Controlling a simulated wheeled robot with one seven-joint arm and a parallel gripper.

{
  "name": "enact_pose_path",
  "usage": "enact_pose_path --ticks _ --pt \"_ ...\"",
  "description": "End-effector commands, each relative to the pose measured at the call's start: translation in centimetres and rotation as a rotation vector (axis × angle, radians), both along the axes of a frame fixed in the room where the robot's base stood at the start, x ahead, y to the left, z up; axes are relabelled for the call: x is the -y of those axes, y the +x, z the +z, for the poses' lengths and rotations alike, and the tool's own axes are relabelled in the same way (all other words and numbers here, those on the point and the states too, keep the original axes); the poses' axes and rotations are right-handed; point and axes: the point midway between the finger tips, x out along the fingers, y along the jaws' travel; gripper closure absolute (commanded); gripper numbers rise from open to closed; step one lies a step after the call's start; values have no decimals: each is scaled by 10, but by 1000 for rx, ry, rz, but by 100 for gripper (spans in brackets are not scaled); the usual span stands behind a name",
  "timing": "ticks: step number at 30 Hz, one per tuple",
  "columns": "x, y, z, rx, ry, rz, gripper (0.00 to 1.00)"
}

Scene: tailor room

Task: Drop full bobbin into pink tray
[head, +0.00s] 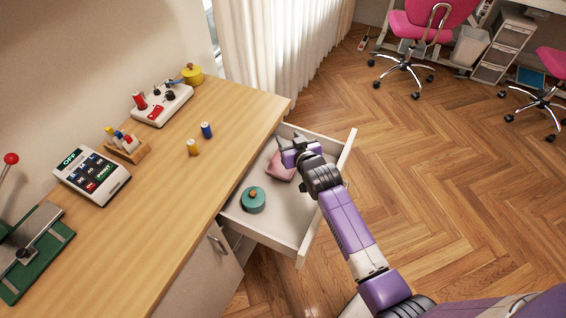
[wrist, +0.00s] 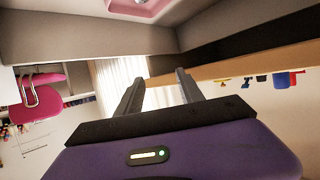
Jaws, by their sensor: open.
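The pink tray (head: 281,165) lies in the open drawer, partly covered by my gripper in the head view. Its underside-up image shows at the top edge of the wrist view (wrist: 138,10), with a small pale shape inside that I cannot identify. My gripper (head: 288,141) is at the tray, at the drawer's far end. In the wrist view its fingers (wrist: 158,78) are apart with nothing between them. A yellow bobbin (head: 193,147) and a blue bobbin (head: 206,130) stand on the tabletop. A red bobbin (head: 139,100) sits on the winder. I cannot tell which bobbin is full.
A round teal box (head: 253,199) stands in the drawer (head: 284,222), nearer than the tray. The wooden table (head: 165,200) holds a keypad device (head: 92,176), a spool rack (head: 127,148), the winder (head: 163,104) and a yellow pot (head: 192,75). Open floor lies right.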

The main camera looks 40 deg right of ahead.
Motion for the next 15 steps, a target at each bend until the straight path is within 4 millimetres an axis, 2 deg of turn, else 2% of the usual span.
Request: enact_pose_path --ticks 3,15 --pt "0 0 30 4 -2 0 55" --pt "0 0 114 3 -1 0 55"
